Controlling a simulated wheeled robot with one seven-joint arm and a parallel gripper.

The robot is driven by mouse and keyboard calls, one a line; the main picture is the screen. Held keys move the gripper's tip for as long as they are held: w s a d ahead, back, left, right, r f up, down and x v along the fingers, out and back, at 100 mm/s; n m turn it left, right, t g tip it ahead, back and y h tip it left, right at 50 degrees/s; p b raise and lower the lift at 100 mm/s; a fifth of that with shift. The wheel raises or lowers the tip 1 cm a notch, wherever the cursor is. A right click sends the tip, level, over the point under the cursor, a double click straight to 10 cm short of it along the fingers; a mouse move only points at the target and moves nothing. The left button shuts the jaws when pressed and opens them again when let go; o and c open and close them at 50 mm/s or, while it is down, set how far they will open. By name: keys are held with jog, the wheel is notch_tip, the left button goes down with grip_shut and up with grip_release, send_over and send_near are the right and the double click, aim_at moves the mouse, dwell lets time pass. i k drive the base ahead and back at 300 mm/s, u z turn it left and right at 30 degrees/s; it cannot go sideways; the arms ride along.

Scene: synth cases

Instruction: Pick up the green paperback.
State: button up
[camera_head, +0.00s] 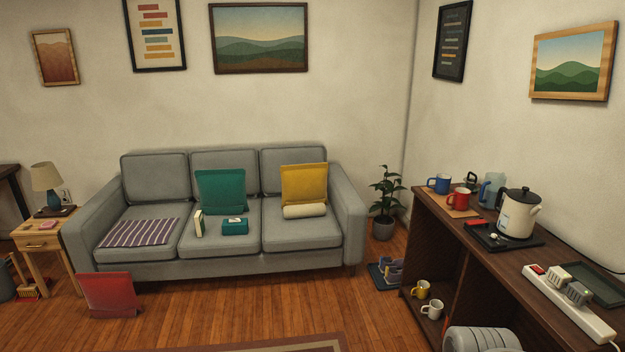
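I cannot make out a thing that is clearly a green paperback. A small cream upright thing (198,223) stands on the middle seat of the grey sofa (225,268); it could be a book seen edge-on, but its cover colour is not clear. My gripper is not in view.
A side table (42,243) with a lamp (46,183) stands left. A dark cabinet (470,262) with mugs, a kettle (518,213) and a power strip (568,303) fills the right. The floor between is mostly clear.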

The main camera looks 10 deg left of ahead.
aim_at(199, 224)
jog(key=u, duration=0.35)
jog(key=i, duration=2.5)
jog(key=u, duration=1.4)
jog(key=i, duration=1.9)
jog(key=u, duration=1.25)
jog(key=i, duration=0.55)
jog(key=u, duration=0.2)
